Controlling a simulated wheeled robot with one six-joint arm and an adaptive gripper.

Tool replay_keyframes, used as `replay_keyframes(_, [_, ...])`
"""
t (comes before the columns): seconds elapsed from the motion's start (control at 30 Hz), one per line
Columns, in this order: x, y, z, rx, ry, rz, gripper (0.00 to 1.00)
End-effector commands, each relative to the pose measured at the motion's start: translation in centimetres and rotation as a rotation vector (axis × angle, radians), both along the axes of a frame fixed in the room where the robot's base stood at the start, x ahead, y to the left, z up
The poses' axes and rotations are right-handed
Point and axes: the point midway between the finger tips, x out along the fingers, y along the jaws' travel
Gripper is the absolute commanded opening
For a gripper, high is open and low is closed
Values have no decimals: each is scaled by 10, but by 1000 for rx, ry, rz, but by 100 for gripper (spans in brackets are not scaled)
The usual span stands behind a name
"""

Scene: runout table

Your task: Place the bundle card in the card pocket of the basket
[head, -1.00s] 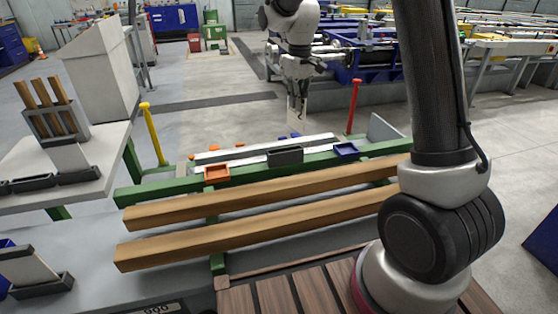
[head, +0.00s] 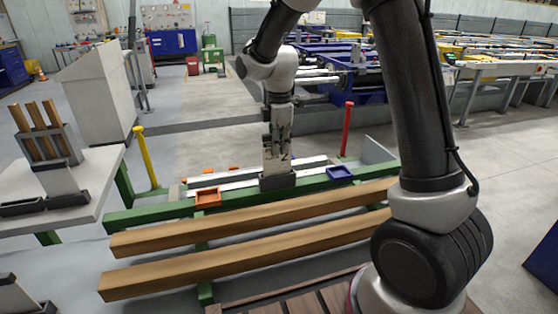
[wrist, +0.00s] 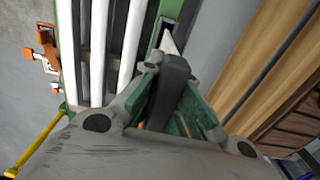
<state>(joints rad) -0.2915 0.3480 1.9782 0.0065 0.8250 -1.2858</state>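My gripper (head: 277,164) is pointed down at the dark grey tray (head: 277,182) in the middle of the green rail. In the wrist view its fingers (wrist: 166,66) come close together at the tips. A small pale piece (wrist: 168,42), perhaps the bundle card, shows just past the tips; most of it is hidden. I cannot tell whether the fingers grip it. A grey basket (head: 70,145) with several wooden sticks stands on the light table at the left. A pale upright panel (head: 58,180) is at its front; I cannot make out the pocket's opening.
An orange tray (head: 208,198) and a blue tray (head: 340,173) flank the dark tray. Two long wooden beams (head: 180,235) lie in front of the rail. A yellow post (head: 145,155) and a red post (head: 346,130) stand at the sides. A grey cabinet (head: 100,100) is behind the left table.

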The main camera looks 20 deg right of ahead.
Motion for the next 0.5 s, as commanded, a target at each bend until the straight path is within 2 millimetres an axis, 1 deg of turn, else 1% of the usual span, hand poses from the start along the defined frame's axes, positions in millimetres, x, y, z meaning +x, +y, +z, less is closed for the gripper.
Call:
replay_keyframes(0.07, [0,0,-7,0,0,0,0])
replay_keyframes(0.2, [-1,0,-27,-1,3,-1,0])
replay_keyframes(0.3, [0,0,-38,0,1,-1,0])
replay_keyframes(0.5, [0,0,-38,0,-1,-1,0])
